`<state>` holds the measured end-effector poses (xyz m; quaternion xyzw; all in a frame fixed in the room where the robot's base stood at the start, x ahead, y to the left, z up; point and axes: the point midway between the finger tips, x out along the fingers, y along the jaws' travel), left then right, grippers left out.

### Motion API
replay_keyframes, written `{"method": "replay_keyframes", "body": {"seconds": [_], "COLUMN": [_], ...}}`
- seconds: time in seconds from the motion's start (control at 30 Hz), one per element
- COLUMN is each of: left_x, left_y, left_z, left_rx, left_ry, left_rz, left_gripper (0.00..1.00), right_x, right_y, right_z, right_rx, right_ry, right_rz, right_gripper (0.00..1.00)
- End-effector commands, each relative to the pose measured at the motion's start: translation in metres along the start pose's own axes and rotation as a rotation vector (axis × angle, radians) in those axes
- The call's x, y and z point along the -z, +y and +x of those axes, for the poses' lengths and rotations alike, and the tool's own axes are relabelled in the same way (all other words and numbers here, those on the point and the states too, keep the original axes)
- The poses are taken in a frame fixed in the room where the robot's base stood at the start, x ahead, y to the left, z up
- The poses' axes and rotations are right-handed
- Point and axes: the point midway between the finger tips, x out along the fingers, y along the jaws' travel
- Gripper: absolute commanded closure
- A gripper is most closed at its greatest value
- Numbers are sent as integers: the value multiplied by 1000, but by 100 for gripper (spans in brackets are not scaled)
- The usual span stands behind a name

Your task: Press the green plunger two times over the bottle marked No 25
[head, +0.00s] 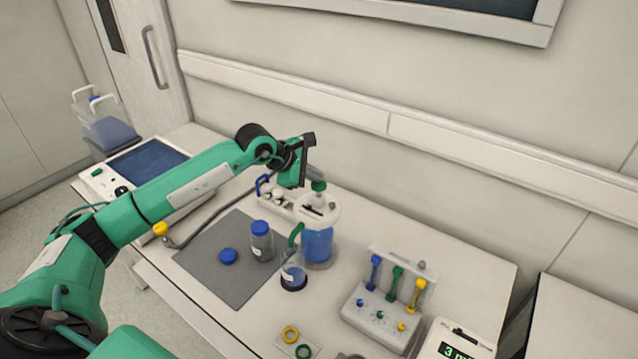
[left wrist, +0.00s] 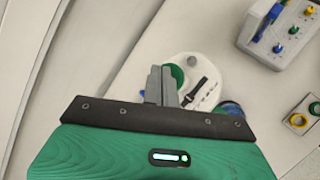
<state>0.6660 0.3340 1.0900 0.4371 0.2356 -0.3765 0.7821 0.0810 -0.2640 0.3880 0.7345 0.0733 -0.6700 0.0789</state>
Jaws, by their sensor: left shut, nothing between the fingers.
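The green plunger (head: 318,186) tops a large dispenser bottle (head: 318,243) with blue liquid and a white lid. Its green spout (head: 295,236) points down over a small open bottle (head: 293,274) with a label too small to read. My left gripper (head: 314,174) is shut and empty, its fingertips just above the plunger. In the left wrist view the fingers (left wrist: 162,86) partly cover the green plunger (left wrist: 177,74); I cannot tell whether they touch it. A blue-capped bottle (head: 261,241) stands left of the dispenser, its label unreadable. My right gripper is out of view.
A blue cap (head: 228,256) lies on the grey mat (head: 215,275). A white rack with blue, green and yellow levers (head: 397,285) stands to the right. A digital display box (head: 457,345) sits at the front right.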

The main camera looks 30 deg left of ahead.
Motion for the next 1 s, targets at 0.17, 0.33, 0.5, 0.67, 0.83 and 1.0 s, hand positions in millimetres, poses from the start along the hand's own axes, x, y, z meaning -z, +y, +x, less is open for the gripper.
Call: {"method": "replay_keyframes", "body": {"seconds": [0.17,0.33,0.5,0.67,0.83,1.0], "left_x": [-3,-11,-20,-28,-31,-31], "left_y": [4,12,21,29,31,31], "left_z": [-4,-16,-28,-39,-43,-42], "left_rx": [-2,-2,-2,-3,-1,-1], "left_ry": [-1,-1,0,-1,0,0], "left_rz": [1,1,0,0,0,0], "left_gripper": [100,100,100,100,100,100], "right_x": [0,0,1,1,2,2], "right_y": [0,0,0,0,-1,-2], "right_z": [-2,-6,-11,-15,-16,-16], "right_rx": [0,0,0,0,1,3], "right_ry": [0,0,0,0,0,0], "right_rz": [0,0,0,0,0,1], "right_gripper": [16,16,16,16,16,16]}}
